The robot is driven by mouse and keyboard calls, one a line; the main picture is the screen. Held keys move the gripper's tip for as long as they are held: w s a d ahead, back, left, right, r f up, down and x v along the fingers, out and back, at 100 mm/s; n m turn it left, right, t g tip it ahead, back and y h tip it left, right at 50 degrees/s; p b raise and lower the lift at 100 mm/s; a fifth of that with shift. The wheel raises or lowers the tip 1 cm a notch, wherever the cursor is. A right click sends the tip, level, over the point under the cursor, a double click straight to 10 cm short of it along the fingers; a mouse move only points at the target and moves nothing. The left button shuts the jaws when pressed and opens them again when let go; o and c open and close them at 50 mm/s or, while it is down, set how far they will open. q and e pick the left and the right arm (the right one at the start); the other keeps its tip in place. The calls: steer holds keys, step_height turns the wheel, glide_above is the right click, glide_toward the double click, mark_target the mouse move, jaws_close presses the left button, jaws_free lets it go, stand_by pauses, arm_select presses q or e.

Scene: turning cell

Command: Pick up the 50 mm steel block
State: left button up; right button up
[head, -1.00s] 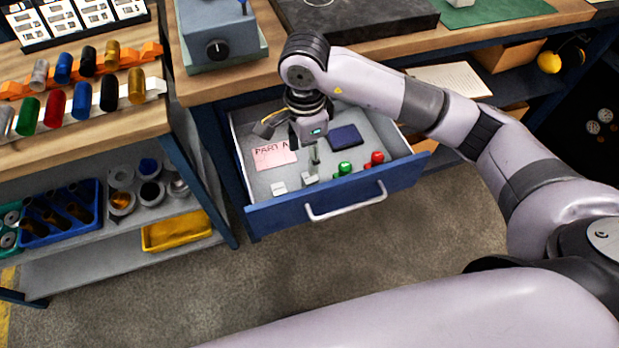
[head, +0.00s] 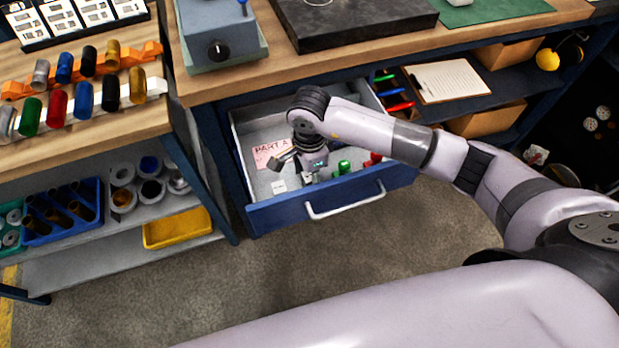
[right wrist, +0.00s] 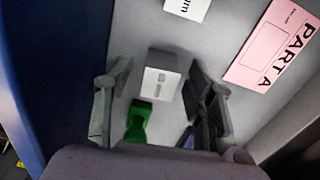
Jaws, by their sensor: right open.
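My right gripper (head: 311,172) is inside the open drawer, low near its front. In the right wrist view the gripper (right wrist: 160,88) is open, with a finger on each side of a grey block (right wrist: 163,62). This block has a pale marked face, too small to read, and shows gaps to both fingers. A second pale block or label (right wrist: 187,8), marked "mm", is at the top edge of that view. In the head view a small pale block (head: 279,187) stands left of the gripper. I cannot read which block is 50 mm. My left gripper is out of view.
The blue-fronted drawer (head: 270,216) surrounds the gripper. A green item (right wrist: 138,122) lies close to the grey block, and a red item (head: 375,158) is farther right. A pink "PART A" card (head: 268,155) lies behind. The workbench edge (head: 300,76) is above the drawer.

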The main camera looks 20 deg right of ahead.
jaws_close()
stand_by(0.5)
steer(key=shift+r, duration=0.1)
